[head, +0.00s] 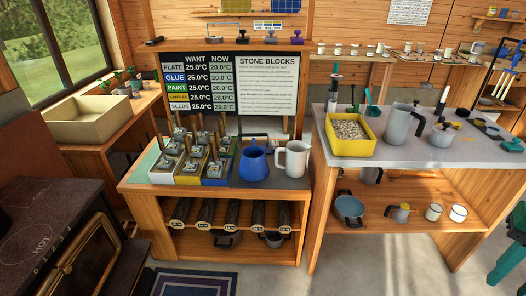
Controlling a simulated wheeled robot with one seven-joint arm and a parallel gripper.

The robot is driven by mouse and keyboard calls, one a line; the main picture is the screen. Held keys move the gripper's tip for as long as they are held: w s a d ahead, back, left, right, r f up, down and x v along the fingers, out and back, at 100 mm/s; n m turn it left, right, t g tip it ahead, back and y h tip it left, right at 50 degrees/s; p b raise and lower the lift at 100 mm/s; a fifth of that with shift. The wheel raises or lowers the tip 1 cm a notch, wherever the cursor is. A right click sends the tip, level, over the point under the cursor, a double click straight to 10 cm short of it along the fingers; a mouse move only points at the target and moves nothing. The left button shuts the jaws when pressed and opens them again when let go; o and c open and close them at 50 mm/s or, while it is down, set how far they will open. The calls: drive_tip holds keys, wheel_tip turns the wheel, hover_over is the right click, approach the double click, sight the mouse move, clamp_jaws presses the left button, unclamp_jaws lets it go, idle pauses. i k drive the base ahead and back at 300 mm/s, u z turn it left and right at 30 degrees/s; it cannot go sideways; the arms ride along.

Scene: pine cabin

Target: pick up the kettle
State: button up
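A blue rounded vessel (254,166) with a dark bar or handle across its top stands on the right part of the low wooden bench's top (270,185). It looks like the kettle, though its details are small. A white jug (293,159) with a side handle stands close to its right. My gripper is not in view, and nothing is seen touching the blue vessel.
Stone blocks with upright handles (190,165) crowd the bench's left side. A dark stove (60,230) stands at the front left. A higher grey-topped table (370,147) at right holds a yellow tray (351,149) and a grey jug (399,126). Floor in front is open.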

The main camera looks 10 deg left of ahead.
sight(254, 167)
drive_tip(key=u, duration=0.35)
drive_tip(key=i, duration=1.1)
drive_tip(key=u, duration=0.65)
drive_tip(key=i, duration=0.4)
drive_tip(key=u, duration=0.3)
